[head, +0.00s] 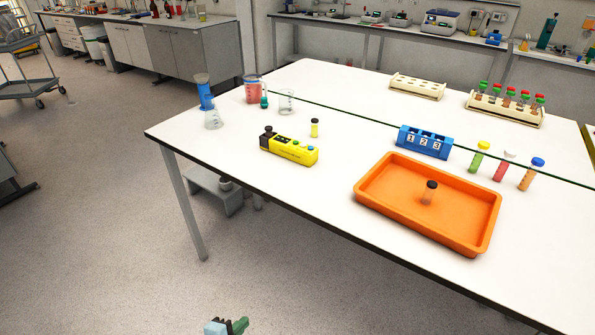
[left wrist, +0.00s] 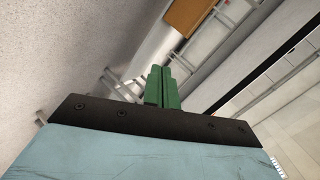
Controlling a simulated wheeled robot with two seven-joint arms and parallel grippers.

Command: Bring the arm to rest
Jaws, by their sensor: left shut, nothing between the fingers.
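My left gripper (head: 238,325) shows at the bottom edge of the head view, low over the floor and apart from the white table (head: 330,100). In the left wrist view its green fingers (left wrist: 162,87) are together with nothing between them. Most of the left arm is out of the head view. My right gripper is in neither view.
On the table stand an orange tray (head: 375,205) with a dark-capped vial (head: 428,192), a blue numbered rack (head: 424,142), a yellow device (head: 289,149), capped tubes (head: 502,165), beakers (head: 286,102) and two pale racks (head: 417,87). The floor (head: 110,240) left of the table is mostly clear.

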